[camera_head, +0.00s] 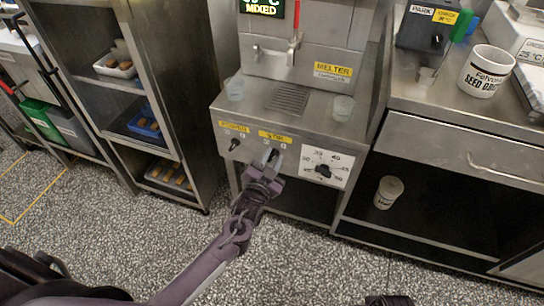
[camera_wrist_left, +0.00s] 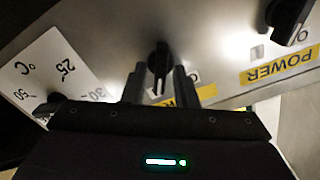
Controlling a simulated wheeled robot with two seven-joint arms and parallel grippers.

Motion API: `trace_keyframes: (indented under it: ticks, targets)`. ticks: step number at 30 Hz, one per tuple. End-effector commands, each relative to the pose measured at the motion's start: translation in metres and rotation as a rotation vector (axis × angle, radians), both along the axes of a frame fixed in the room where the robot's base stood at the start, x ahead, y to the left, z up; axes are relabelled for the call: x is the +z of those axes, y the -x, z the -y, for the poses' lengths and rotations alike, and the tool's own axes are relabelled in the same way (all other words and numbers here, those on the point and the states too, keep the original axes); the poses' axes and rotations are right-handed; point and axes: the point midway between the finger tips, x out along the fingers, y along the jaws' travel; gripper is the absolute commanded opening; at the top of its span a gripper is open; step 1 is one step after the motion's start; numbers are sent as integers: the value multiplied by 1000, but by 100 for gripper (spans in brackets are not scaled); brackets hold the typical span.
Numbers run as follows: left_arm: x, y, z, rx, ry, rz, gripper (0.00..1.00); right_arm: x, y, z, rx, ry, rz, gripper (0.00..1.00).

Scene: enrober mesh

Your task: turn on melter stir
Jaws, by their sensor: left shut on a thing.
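The melter (camera_head: 310,115) is a steel cabinet with a spout and a control panel on its front. The stir switch is a small black knob (camera_wrist_left: 158,58) beside a yellow label, partly covered by my gripper in the head view. My left gripper (camera_head: 268,160) reaches the panel from below. In the left wrist view its two fingers (camera_wrist_left: 160,85) stand on either side of the knob, shut on it. The power knob (camera_head: 234,145) sits to the left under its own yellow label. It also shows in the left wrist view (camera_wrist_left: 288,20).
A temperature dial (camera_head: 323,171) on a white plate is close right of the stir switch. Clear cups (camera_head: 343,107) stand on the melter's ledge. A shelf rack (camera_head: 150,125) is at left, a steel counter (camera_head: 430,105) with a mug (camera_head: 484,72) at right. Speckled floor lies in front.

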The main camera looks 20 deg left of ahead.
Motion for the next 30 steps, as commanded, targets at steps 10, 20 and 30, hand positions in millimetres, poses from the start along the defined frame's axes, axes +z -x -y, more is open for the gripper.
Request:
trace_keyframes:
  ticks: [10,20,30]
  targets:
    - [-1,0,0,0,-8,-1,32,-2,0,0,-1,0,1,33]
    - [-1,4,0,0,-7,-1,33,0,0,0,-1,-1,2,33]
    - [-1,57,-2,0,-7,-3,33,-29,1,4,-11,1,6,33]
